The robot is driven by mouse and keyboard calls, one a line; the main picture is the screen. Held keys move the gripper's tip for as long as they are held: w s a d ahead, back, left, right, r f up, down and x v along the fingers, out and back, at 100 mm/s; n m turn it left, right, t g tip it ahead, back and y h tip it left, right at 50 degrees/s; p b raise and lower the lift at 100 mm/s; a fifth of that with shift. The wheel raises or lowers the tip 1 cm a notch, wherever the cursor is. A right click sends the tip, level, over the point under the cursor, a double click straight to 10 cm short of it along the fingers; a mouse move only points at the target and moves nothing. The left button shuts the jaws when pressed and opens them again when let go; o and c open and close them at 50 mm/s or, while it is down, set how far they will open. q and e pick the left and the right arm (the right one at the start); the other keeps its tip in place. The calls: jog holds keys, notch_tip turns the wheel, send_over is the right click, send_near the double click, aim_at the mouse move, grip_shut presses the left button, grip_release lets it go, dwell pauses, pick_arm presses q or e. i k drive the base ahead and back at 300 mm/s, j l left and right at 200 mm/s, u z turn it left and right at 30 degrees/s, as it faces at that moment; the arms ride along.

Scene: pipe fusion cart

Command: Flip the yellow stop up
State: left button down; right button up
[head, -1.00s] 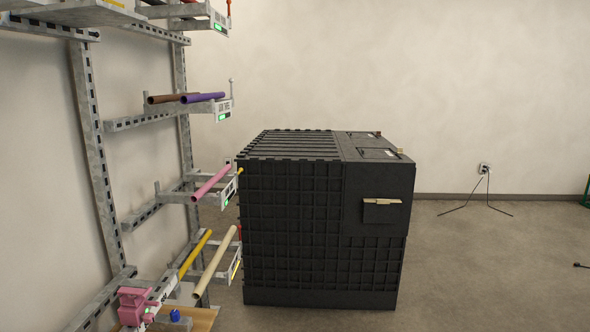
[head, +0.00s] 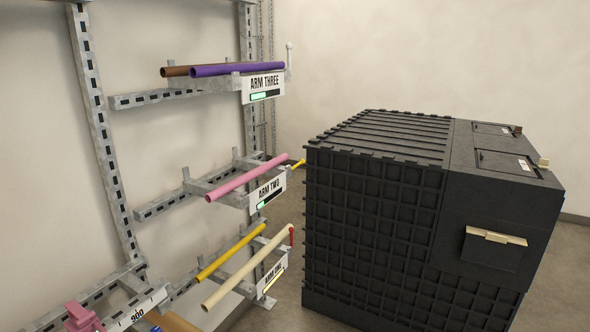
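The small yellow stop (head: 298,163) is at the outer end of the rack arm labelled ARM TWO (head: 267,190). It points outward and slightly up toward the black crate, lying over rather than standing upright. A pink pipe (head: 246,178) rests on that arm, just left of the stop. Neither of my grippers is in the head view.
The large black crate (head: 375,230) stands close right of the rack arms. ARM THREE (head: 264,86) above holds purple (head: 236,69) and brown pipes, with an upright white stop (head: 290,56). The lowest arm holds yellow and cream (head: 248,267) pipes, with a red stop (head: 291,235).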

aim_at(301, 161)
jog(key=i+l+u, duration=0.1)
jog(key=i+l, duration=0.45)
jog(key=i, duration=0.3)
jog(key=i+l+u, duration=0.1)
jog(key=i+l, duration=0.5)
jog(key=i, duration=0.25)
jog(key=i+l, duration=0.7)
jog(key=i, duration=0.15)
jog(key=j+u, duration=0.05)
